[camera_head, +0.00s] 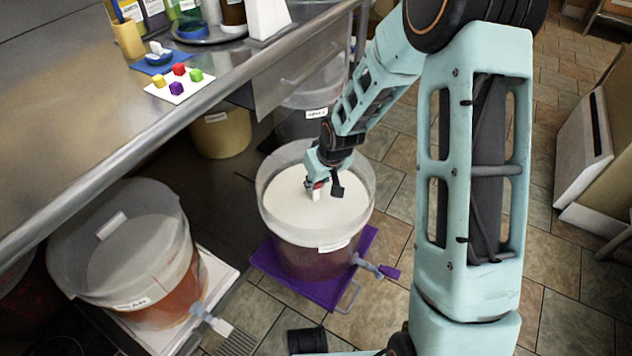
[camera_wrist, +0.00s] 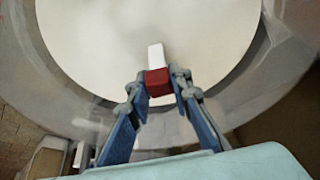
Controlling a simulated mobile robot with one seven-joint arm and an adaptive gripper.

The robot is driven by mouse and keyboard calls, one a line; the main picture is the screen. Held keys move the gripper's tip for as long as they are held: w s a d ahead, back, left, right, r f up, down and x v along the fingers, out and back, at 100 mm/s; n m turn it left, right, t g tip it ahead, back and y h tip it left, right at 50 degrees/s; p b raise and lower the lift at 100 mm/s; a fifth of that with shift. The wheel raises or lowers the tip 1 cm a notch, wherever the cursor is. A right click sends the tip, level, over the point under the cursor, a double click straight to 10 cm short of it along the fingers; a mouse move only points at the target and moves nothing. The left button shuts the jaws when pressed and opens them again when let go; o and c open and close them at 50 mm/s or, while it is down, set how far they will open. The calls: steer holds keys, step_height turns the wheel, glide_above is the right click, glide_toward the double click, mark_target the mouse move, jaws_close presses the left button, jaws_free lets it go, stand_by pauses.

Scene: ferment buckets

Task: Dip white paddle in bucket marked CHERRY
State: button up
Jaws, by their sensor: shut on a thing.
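My gripper (camera_head: 318,184) is shut on a small red block (camera_wrist: 157,83). The paddle also shows in the head view (camera_head: 316,195), pointing down over the middle bucket (camera_head: 303,258). This bucket has a clear rim and a round white surface (camera_head: 338,213) inside. I cannot tell whether the paddle touches that surface. The bucket's front label (camera_head: 334,246) is too small to read.
The middle bucket stands on a purple base (camera_head: 268,262), with a tap at its right. A bucket with reddish contents (camera_head: 165,298) is at the left, a yellowish one (camera_head: 222,137) and a clear one (camera_head: 318,92) behind. A metal counter (camera_head: 60,130) runs along the left.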

step_height(320, 180, up, 15)
steer(key=p, duration=1.1)
stand_by(0.6)
steer(key=shift+f, duration=0.1)
